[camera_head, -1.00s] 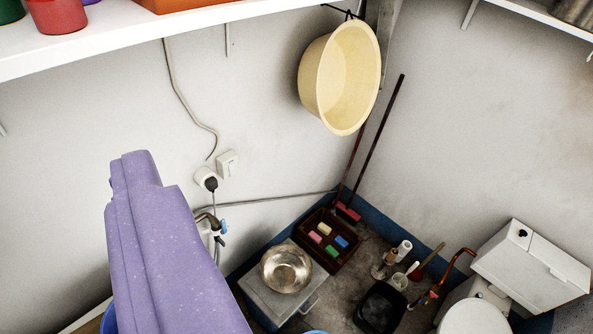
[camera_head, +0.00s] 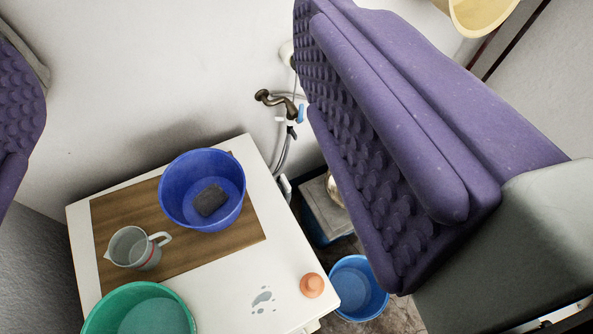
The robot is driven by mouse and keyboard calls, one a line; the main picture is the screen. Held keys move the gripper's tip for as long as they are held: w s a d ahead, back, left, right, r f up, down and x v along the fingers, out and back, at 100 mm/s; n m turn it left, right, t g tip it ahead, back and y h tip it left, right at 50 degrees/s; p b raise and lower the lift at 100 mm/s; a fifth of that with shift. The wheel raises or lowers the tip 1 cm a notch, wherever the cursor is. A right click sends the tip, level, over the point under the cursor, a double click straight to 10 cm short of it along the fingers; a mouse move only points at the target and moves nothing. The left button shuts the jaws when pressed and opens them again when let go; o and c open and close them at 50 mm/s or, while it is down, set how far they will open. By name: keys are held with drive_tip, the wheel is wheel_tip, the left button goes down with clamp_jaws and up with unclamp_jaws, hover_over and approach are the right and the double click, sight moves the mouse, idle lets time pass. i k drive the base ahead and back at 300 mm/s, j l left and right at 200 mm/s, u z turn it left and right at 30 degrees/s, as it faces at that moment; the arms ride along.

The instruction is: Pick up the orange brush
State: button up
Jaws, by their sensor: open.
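A small round orange object with a knob on top (camera_head: 312,285) sits on the front right part of the white washtrough top (camera_head: 215,295), beside a wet patch. It is the only orange thing in view that could be the brush; its bristles are not visible. My gripper (camera_head: 165,75) is open and empty. One purple studded finger shows at the left edge and the other fills much of the right side. The orange object is below the gap between them, nearer the right finger, and apart from both.
On the washtrough stand a blue basin (camera_head: 176,195) with a dark block in it, a grey jug (camera_head: 128,248) and a green basin (camera_head: 100,318). A tap (camera_head: 284,104) juts from the wall behind. A blue bucket (camera_head: 360,278) is on the floor at right.

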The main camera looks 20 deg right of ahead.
sight(311, 284)
drive_tip(key=k+l, duration=0.2)
drive_tip(key=k, duration=0.2)
drive_tip(key=k+l, duration=0.15)
drive_tip(key=k, duration=0.2)
drive_tip(key=k+l, duration=0.2)
drive_tip(key=k, duration=0.2)
